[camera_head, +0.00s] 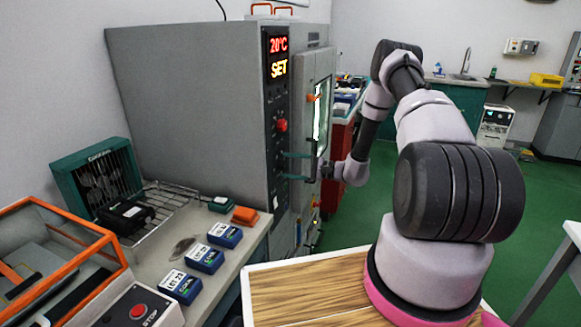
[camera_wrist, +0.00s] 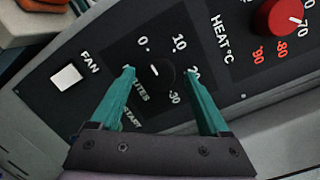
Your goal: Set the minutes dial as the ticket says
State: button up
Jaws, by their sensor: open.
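The minutes dial (camera_wrist: 160,77) is a small black knob on a dark panel, with the marks 0, 10, 20 and 30 around it. Its short white pointer line appears turned toward the 0. My gripper (camera_wrist: 160,73) is open, with one teal finger on each side of the dial; I cannot tell whether either finger touches it. In the head view my gripper (camera_head: 288,167) reaches the front panel of the large grey oven (camera_head: 190,110), whose display (camera_head: 277,57) reads 20°C SET. I cannot make out a ticket.
A red heat knob (camera_wrist: 281,17) and a white fan switch (camera_wrist: 68,76) flank the dial. On the bench are blue labelled boxes (camera_head: 205,258), a fan unit (camera_head: 97,180), a wire rack (camera_head: 160,202) and a red STOP button (camera_head: 138,311). Green floor is open at right.

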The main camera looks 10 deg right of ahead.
grip_shut()
